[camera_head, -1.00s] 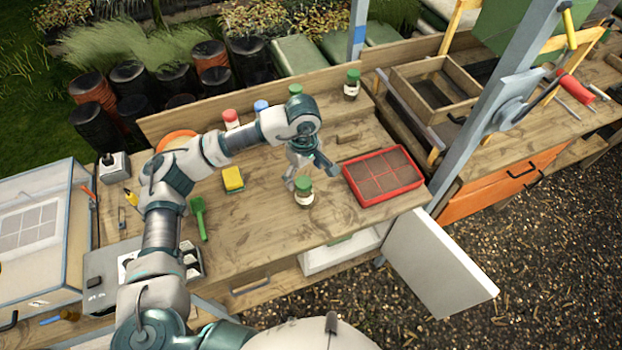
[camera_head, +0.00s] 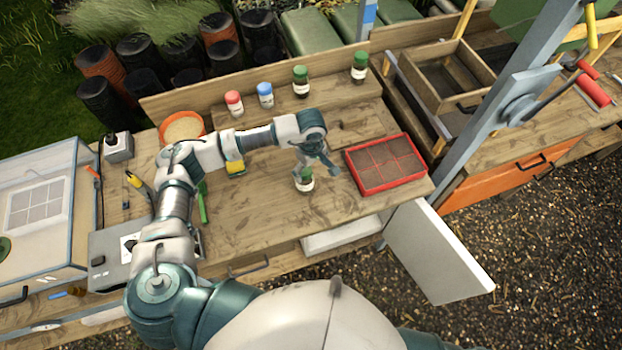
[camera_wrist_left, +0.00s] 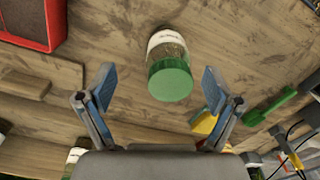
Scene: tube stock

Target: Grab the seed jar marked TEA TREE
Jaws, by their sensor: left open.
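A glass jar with a green lid and white label (camera_head: 305,184) stands on the wooden bench, left of the red tray. Its label is too small to read. My left gripper (camera_head: 315,171) is open just above and beside this jar and hides part of its lid. In the left wrist view the jar (camera_wrist_left: 169,67) appears between and beyond the spread fingers (camera_wrist_left: 158,80), not gripped. Two more green-lidded jars, one in the middle (camera_head: 300,83) and one at the right (camera_head: 359,68), stand on the rear shelf; their labels are unreadable too. My right gripper is not in view.
A red seed tray (camera_head: 386,164) lies just right of the gripper. Red-lidded (camera_head: 234,103) and blue-lidded (camera_head: 265,95) jars stand on the rear shelf. A yellow sponge (camera_head: 236,168) and a green tool (camera_head: 202,205) lie left. The bench front is clear.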

